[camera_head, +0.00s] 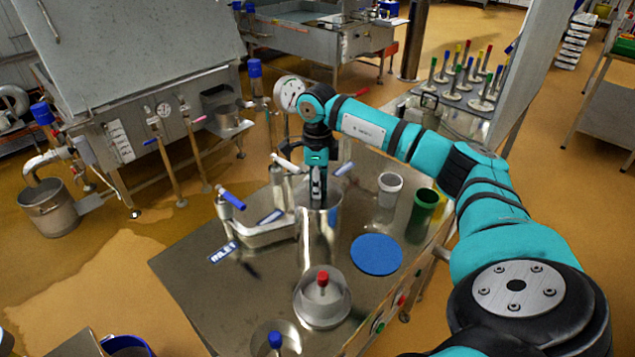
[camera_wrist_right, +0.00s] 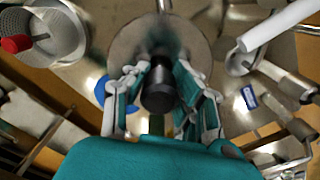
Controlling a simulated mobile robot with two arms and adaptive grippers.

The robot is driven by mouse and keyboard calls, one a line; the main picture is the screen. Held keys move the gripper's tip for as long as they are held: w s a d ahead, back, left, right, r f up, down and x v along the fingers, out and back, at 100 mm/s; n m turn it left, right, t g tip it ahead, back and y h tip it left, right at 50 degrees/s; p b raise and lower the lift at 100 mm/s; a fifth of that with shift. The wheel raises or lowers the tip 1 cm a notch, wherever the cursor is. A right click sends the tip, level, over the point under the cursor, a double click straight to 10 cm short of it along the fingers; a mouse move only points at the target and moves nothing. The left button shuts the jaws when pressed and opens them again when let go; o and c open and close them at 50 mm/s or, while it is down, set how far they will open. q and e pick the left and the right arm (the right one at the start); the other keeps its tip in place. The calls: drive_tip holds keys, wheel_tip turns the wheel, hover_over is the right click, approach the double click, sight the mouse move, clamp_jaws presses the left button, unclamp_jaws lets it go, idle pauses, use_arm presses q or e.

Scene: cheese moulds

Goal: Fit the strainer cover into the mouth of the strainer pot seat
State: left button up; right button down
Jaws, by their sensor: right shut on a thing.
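My right gripper (camera_head: 318,198) points straight down over a tall steel pot (camera_head: 322,232) on the steel table, which looks like the strainer pot seat. In the right wrist view the gripper (camera_wrist_right: 160,92) is shut on a black knob (camera_wrist_right: 158,88). A round steel disc (camera_wrist_right: 135,40), seemingly the strainer cover, shows behind the knob. The fingers hide most of the pot's mouth in the head view. I cannot tell whether the cover sits in the mouth or just above it. My left gripper is not in view.
A perforated pot with a red knob (camera_head: 322,280) stands in front. A blue disc (camera_head: 376,255), a white cup (camera_head: 390,185) and a green cup (camera_head: 422,212) stand to the right. A press frame with a blue handle (camera_head: 232,199) stands close on the left.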

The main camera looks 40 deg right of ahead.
drive_tip(key=c, duration=1.1)
unclamp_jaws()
drive_tip(key=shift+r, duration=0.6)
wheel_tip(320, 180, up, 11)
drive_tip(key=shift+r+b, duration=0.2)
drive_tip(key=shift+b, duration=0.6)
